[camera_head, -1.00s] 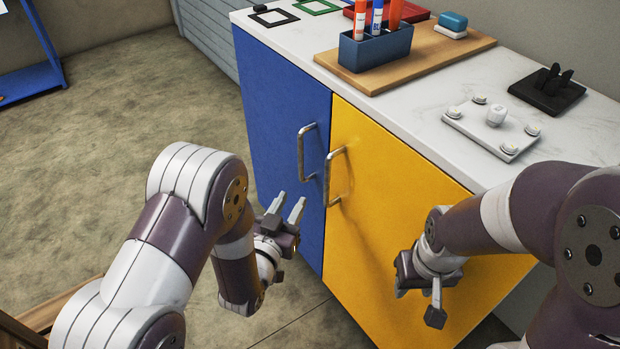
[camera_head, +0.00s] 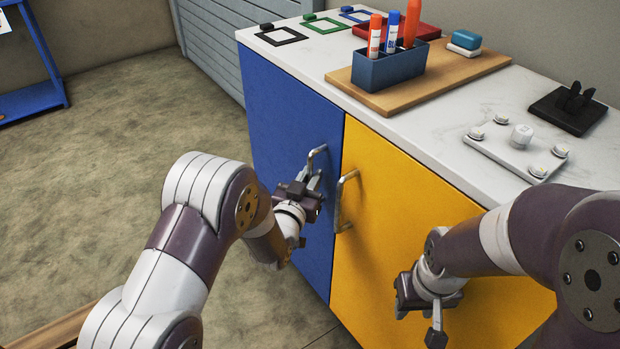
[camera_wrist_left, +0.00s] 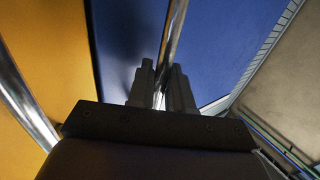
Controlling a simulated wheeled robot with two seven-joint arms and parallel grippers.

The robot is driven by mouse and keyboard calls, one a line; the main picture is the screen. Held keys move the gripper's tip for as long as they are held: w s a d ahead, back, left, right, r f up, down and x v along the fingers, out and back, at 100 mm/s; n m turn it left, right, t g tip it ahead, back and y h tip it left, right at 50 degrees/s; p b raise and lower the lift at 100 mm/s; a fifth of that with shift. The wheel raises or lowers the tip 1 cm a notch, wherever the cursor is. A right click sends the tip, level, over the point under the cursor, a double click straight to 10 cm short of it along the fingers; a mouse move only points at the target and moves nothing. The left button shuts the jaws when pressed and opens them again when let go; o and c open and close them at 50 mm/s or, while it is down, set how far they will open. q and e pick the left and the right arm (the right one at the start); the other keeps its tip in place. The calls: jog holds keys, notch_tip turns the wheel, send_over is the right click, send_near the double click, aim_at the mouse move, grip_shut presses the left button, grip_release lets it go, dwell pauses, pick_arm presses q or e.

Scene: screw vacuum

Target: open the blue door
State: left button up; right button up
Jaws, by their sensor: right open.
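The blue door (camera_head: 282,125) is the left front of the cabinet and looks closed, flush with the yellow door (camera_head: 400,190). Its metal bar handle (camera_head: 316,152) stands upright near its right edge. My left gripper (camera_head: 310,180) is at this handle, hiding its lower part. In the left wrist view the handle (camera_wrist_left: 176,30) runs between the two fingers (camera_wrist_left: 162,88), which are close together around it and appear shut on it. My right gripper (camera_head: 418,308) is open and empty, low in front of the yellow door.
The yellow door's handle (camera_head: 343,200) is just right of my left gripper. The white countertop (camera_head: 450,130) above carries a wooden board (camera_head: 480,72) with a blue pen holder (camera_head: 390,68), a white plate (camera_head: 515,150) and a black stand (camera_head: 568,110). Open floor (camera_head: 120,160) lies left of the cabinet.

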pick_arm(q)
grip_shut()
jog(key=s+a+m+g+h+p, duration=0.1)
jog(key=s+a+m+g+h, duration=0.25)
jog(key=a, duration=0.75)
jog(key=s+a+m+g+h+p, duration=0.1)
jog(key=s+a+m+g+h, duration=0.2)
jog(key=a, duration=0.8)
jog(key=w+a+b, duration=0.2)
jog(key=w+a, duration=0.1)
jog(key=a, duration=0.6)
jog(key=w+a+h+b, duration=0.1)
jog(key=w+a, duration=0.3)
jog(key=a, duration=0.6)
jog(key=shift+t+b, duration=0.45)
jog(key=shift+b, duration=0.05)
jog(key=shift+w+r, duration=0.1)
